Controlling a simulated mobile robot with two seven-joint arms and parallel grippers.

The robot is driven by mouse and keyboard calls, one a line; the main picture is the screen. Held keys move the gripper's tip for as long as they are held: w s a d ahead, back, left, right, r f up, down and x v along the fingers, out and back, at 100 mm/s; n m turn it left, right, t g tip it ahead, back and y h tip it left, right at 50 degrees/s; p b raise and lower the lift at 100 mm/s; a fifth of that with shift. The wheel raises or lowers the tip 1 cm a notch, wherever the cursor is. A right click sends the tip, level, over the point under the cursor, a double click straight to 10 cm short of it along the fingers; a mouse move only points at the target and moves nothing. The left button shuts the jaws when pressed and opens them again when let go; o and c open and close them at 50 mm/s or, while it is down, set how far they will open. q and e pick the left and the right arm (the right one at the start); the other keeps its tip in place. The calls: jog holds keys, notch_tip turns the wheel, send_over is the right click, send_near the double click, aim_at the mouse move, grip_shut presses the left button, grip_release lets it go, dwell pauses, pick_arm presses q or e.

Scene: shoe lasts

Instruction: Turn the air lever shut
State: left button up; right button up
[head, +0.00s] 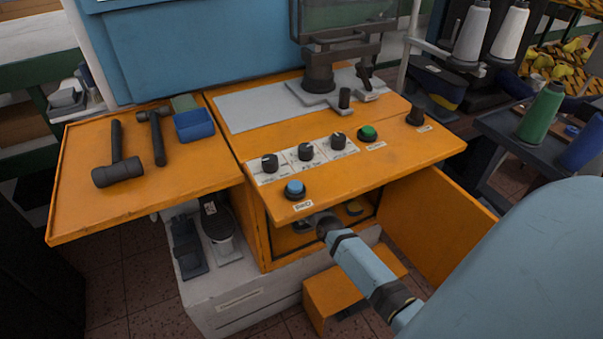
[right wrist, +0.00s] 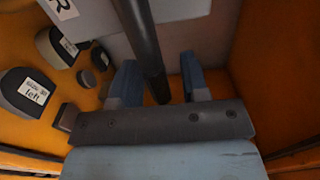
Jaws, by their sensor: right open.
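My right gripper (right wrist: 159,65) is open inside the orange cabinet, its two blue fingers apart. A dark rod (right wrist: 143,45) comes down from the top of the right wrist view and ends between or just beyond the fingers. It may be the air lever; I cannot tell for sure, nor whether the fingers touch it. In the head view my right arm reaches into the cabinet opening (head: 285,235) under the control panel, and the fingers are not clear there. My left gripper is not in view.
Grey pieces, one labelled "left" (right wrist: 28,92), sit along the cabinet's left wall. The orange cabinet door (head: 435,222) stands open at the right. The panel above carries knobs, a blue button (head: 294,189) and a green button (head: 368,132). A mallet (head: 117,168) lies on the left tray.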

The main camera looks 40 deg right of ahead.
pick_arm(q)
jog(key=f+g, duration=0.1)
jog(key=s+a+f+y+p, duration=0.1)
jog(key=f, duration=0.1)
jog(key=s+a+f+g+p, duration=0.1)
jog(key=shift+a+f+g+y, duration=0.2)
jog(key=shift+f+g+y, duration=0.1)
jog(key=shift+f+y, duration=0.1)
pick_arm(e)
jog(key=v, duration=1.3)
jog(key=shift+s, duration=0.2)
